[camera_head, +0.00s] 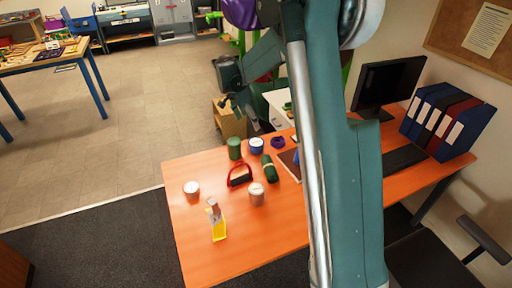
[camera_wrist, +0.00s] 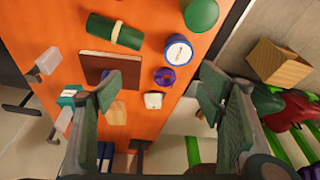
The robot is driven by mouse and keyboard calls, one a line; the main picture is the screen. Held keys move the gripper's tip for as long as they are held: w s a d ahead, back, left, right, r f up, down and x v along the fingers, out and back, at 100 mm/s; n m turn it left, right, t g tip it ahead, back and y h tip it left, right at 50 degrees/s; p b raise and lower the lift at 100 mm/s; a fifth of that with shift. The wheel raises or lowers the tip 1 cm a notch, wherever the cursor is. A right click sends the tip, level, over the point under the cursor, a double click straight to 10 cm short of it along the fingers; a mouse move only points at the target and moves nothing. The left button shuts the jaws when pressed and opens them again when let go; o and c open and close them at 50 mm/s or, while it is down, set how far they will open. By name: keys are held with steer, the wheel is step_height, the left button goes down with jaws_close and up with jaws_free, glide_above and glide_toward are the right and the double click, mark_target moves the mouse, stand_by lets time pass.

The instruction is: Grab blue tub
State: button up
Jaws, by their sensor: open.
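The blue tub (camera_head: 256,146) has a white lid and stands upright on the orange table, near its back edge. In the wrist view the blue tub (camera_wrist: 178,49) shows from above, its pale lid carrying a dark label. My gripper (camera_wrist: 160,92) is open, with its two green fingers spread wide and nothing between them touching. The tub lies above the gap between the fingertips in the wrist view, apart from both. In the head view my arm covers much of the table's right part.
A purple ring (camera_wrist: 165,76) and a small white object (camera_wrist: 153,100) lie close to the tub. A green cylinder (camera_head: 234,148) stands left of it; a banded green roll (camera_head: 268,168) lies in front. A brown book (camera_wrist: 106,66) lies nearby.

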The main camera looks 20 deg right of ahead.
mark_target(256, 142)
steer(key=w+d+f+m, duration=0.1)
steer(key=w+f, duration=0.1)
steer(key=f, duration=0.3)
steer(key=w+d+f+m+g, duration=0.1)
steer(key=w+f, duration=0.2)
steer(key=f, duration=0.1)
steer(key=w+d+f+m, duration=0.2)
steer(key=w+f, duration=0.1)
steer(key=f, duration=0.2)
steer(key=shift+d+f+g+h, duration=0.1)
steer(key=shift+f+g+h, duration=0.2)
steer(key=shift+h, duration=0.1)
steer(key=shift+d+f, duration=0.1)
steer(key=shift+f, duration=0.15)
steer(key=shift+x, duration=1.3)
steer(key=shift+b+x, duration=0.4)
steer(key=shift+x, duration=2.2)
steer(key=shift+w, duration=0.1)
steer(key=shift+c, duration=0.4)
steer(key=c, duration=0.9)
